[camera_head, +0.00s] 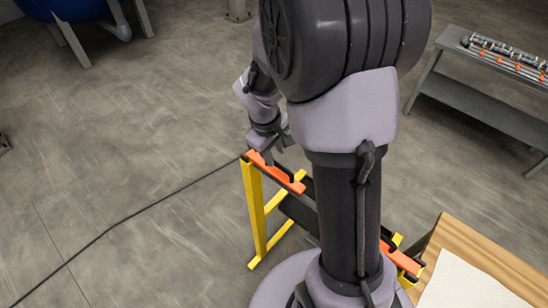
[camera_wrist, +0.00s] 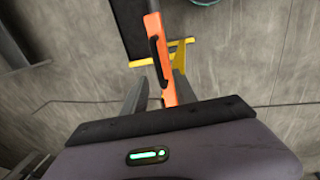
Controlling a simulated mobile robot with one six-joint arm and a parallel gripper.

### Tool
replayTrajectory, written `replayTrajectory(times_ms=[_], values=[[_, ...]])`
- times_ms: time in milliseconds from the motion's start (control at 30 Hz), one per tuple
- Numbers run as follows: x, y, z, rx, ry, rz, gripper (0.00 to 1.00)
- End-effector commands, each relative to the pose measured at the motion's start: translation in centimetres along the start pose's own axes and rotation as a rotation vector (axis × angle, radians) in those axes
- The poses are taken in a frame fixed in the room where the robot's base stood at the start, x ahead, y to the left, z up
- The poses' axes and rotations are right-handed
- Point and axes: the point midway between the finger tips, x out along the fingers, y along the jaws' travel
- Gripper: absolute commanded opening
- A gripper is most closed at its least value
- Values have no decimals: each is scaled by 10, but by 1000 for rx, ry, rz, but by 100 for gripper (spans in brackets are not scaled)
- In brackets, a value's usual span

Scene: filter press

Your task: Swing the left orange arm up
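The left orange arm (camera_head: 277,173) lies along the top of a yellow frame (camera_head: 254,208), left of my arm's column in the head view. It carries a black handle. In the wrist view the orange arm (camera_wrist: 154,28) runs down from the top, with its black handle (camera_wrist: 158,62) on it. My gripper (camera_wrist: 159,85) is open, with one finger on each side of the orange arm's near end. A gap shows on the left; I cannot tell whether the right finger touches. In the head view my gripper (camera_head: 270,145) is at the arm's far left end, partly hidden.
A second orange arm (camera_head: 402,259) shows right of my column, near a wooden table (camera_head: 465,250) with a white sheet (camera_head: 465,284). A grey bench (camera_head: 470,101) stands at the upper right. A dark cable (camera_head: 120,222) crosses the floor. The left floor is otherwise mostly clear.

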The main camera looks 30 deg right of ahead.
Motion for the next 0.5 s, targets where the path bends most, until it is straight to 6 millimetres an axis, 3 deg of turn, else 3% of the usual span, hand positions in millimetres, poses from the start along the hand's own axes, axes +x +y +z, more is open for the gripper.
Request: replayTrajectory(times_ms=[100,200,500], values=[[30,0,1,0,-2,-1,34],[46,0,0,0,-2,0,34],[58,0,0,1,1,0,34]])
